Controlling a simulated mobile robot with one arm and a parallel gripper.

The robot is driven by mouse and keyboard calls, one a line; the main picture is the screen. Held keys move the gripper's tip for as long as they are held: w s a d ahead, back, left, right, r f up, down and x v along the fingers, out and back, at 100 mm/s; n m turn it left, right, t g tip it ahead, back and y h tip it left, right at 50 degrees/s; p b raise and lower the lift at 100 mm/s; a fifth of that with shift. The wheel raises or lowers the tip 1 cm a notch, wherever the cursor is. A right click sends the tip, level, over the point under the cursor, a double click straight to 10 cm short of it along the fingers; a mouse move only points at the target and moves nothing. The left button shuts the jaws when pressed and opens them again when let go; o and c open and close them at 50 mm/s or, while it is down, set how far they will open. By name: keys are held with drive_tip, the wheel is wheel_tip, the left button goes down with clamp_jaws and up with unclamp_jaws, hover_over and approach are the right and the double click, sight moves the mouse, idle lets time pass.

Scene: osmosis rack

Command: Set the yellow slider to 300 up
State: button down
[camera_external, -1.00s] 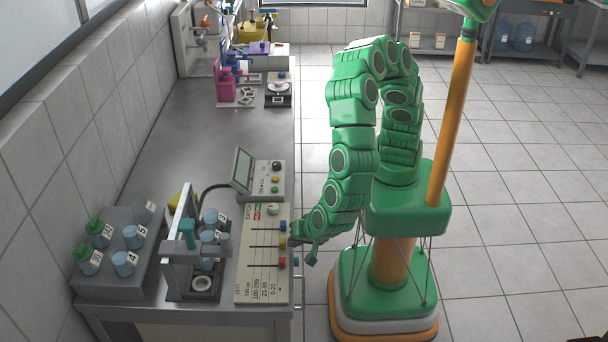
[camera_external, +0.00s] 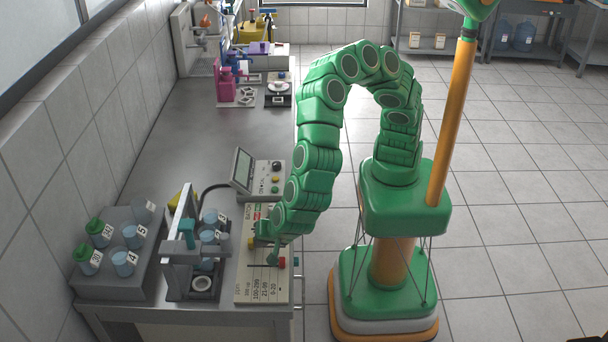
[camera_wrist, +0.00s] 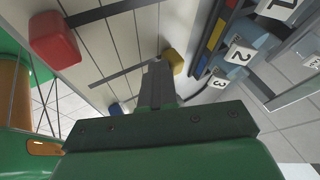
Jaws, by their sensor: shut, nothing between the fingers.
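The yellow slider (camera_external: 251,243) sits at the left end of its slot on the cream control panel (camera_external: 246,284). In the wrist view the yellow slider (camera_wrist: 173,62) is at the far end of a dark slot line. My gripper (camera_wrist: 158,70) is shut with nothing in it, its tips right beside the yellow knob, seemingly against it. In the external view my gripper (camera_external: 265,239) is low over the panel, to the right of the yellow slider. The panel's printing is too small to read fully.
The red slider (camera_external: 282,262) is at the right end of its slot. The blue slider (camera_wrist: 115,109) shows in the wrist view and is hidden by my arm outside. A bottle stand (camera_external: 180,281) stands left of the panel; a display unit (camera_external: 243,168) stands behind it.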

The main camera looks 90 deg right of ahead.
sight(270, 245)
idle(0.4)
drive_tip(key=shift+s+f, duration=0.1)
drive_tip(key=shift+s, duration=0.4)
drive_tip(key=s, duration=0.3)
drive_tip(key=shift+s, duration=0.15)
drive_tip(key=v, duration=1)
drive_tip(key=shift+w, duration=0.2)
